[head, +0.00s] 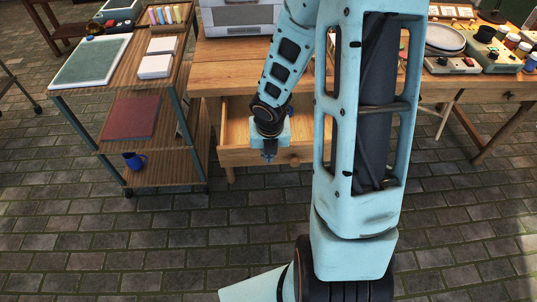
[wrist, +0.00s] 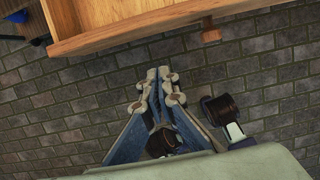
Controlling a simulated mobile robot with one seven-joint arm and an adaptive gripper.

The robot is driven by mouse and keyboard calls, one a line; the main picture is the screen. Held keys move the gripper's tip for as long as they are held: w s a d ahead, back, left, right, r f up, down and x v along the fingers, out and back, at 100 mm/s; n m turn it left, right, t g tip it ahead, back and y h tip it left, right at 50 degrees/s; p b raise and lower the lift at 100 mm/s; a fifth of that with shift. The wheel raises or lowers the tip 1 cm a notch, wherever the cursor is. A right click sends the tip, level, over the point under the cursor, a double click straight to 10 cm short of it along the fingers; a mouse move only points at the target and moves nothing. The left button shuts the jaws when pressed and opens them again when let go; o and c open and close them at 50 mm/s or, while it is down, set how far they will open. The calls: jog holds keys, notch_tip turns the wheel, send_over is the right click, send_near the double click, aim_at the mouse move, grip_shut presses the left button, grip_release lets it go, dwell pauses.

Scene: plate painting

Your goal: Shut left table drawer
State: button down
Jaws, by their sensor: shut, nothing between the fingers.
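The left table drawer (head: 235,156) is wooden and pulled out from under the wooden table (head: 225,80). Its interior shows in the head view. In the wrist view the drawer front (wrist: 150,25) crosses the top, with a small brown knob (wrist: 210,34) on its outer face. My gripper (head: 269,156) hangs fingers down at the drawer front in the head view, hiding part of it. In the wrist view my gripper (wrist: 158,72) is shut and empty, over the floor just outside the drawer front, apart from the knob.
A wooden cart (head: 115,110) with a blue mug (head: 134,160) on its low shelf stands left of the drawer. A second table (head: 480,82) with plates and paints is at the right. The paved floor in front is clear.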

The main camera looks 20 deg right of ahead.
jog(key=w+d+f+b, duration=0.1)
jog(key=w+f, duration=0.3)
jog(key=w, duration=0.1)
jog(key=shift+d, duration=0.25)
dwell(0.3)
